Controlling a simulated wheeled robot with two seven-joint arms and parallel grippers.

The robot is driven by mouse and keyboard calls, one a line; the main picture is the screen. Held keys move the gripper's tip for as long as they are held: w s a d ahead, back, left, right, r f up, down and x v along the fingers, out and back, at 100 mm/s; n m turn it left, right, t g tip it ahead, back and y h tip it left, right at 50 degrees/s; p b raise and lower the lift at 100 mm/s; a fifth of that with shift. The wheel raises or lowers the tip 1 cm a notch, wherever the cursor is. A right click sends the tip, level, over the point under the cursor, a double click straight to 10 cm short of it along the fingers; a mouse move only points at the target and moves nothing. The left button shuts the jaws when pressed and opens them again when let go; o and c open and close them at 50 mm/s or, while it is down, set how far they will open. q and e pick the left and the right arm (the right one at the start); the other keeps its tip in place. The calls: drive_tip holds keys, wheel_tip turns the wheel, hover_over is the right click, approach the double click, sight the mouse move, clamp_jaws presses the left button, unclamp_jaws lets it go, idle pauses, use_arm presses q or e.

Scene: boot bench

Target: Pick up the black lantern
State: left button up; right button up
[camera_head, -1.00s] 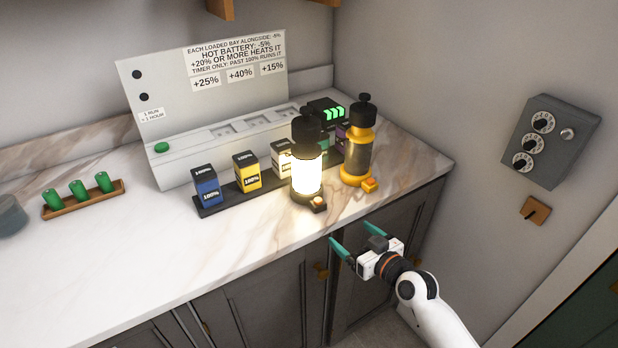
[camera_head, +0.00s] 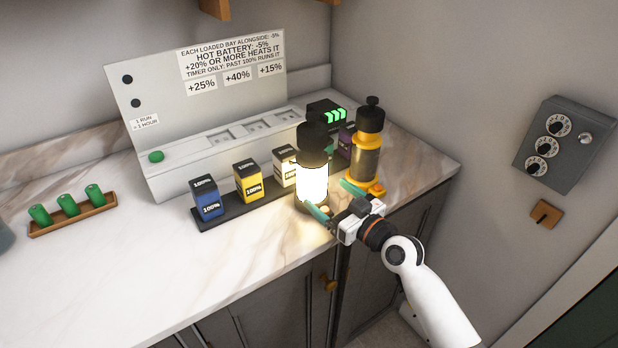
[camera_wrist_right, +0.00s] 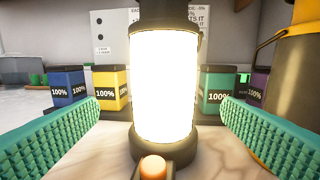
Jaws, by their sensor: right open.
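The black lantern (camera_head: 313,139) stands upright on the marble counter, its glass glowing bright white. In the right wrist view the lantern (camera_wrist_right: 165,143) stands centred between my teal fingers, with an orange button on a small block at its front. My right gripper (camera_head: 336,199) is open, low in front of the lantern. One finger is at the lantern's lower front; the other lies toward the yellow lantern (camera_head: 366,141) on the right. The fingers appear apart from the black lantern on both sides in the wrist view. My left gripper is not in view.
Labelled batteries, including a blue one (camera_head: 207,199) and a yellow one (camera_head: 246,182), stand in a dark rack behind and left. A grey charger panel (camera_head: 150,120) stands behind. A wooden tray (camera_head: 74,219) of green cylinders is far left. The left front counter is clear.

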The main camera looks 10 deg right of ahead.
sight(321, 188)
drive_tip(key=x, duration=0.3)
drive_tip(key=shift+w+a+r, duration=0.1)
drive_tip(key=shift+w, duration=0.1)
drive_tip(key=p+x, duration=0.1)
drive_tip(key=x, duration=0.3)
drive_tip(key=shift+w, duration=0.4)
drive_tip(key=shift+w+a+f, duration=0.2)
drive_tip(key=shift+w+f, duration=0.05)
drive_tip(key=shift+w, duration=0.2)
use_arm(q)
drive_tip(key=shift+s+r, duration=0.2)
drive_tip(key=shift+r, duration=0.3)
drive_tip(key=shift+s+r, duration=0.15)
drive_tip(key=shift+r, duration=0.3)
use_arm(e)
drive_tip(key=shift+s, duration=0.1)
drive_tip(key=c, duration=1.5)
use_arm(q)
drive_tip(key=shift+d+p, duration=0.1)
drive_tip(key=shift+p, duration=0.2)
use_arm(e)
drive_tip(key=shift+r, duration=0.25)
